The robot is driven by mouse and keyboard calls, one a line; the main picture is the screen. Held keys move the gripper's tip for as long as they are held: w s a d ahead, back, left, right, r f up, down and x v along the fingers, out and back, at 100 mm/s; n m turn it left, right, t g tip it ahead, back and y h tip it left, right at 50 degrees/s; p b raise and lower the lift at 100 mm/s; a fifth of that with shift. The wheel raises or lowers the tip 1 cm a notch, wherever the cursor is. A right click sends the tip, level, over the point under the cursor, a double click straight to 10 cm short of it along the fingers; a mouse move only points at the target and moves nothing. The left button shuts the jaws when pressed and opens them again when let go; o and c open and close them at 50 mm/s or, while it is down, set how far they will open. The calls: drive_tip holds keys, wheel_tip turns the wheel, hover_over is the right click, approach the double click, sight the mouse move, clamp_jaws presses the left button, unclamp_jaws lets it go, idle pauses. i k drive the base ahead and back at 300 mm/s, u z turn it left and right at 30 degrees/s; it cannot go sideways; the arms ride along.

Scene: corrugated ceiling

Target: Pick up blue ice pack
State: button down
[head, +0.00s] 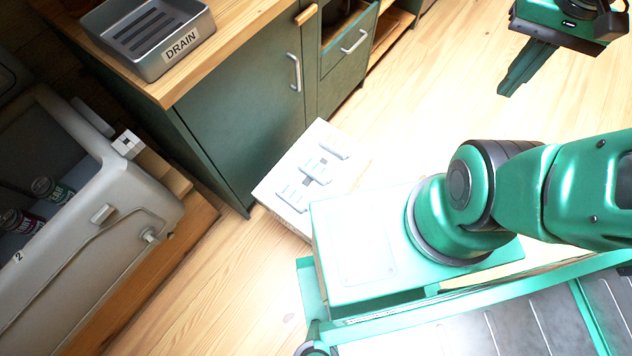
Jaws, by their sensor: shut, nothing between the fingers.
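No blue ice pack can be made out in the head view. My gripper (508,92) is at the upper right, its green fingers together and empty, pointing down over the wooden floor. It is far across the picture from the cooler and the counter. An open grey cooler (128,190) stands at the left edge, marked with a 2. Two cans lie inside it, a dark green one (50,190) and a dark red one (20,221). Much of the cooler's inside is cut off by the frame edge.
A grey tray labelled DRAIN (172,58) sits on the wooden counter top at the upper left. Below is a dark green cabinet (240,105) with an open drawer (350,38). Wooden floor (430,85) is clear between the cabinet and my gripper.

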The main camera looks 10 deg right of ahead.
sight(290, 195)
drive_tip(key=z, duration=1.45)
drive_tip(key=k, duration=1.35)
drive_tip(key=z, duration=1.8)
drive_tip(key=i, duration=0.15)
drive_tip(key=u, duration=3.3)
drive_tip(key=i, duration=1)
drive_tip(key=z, duration=0.15)
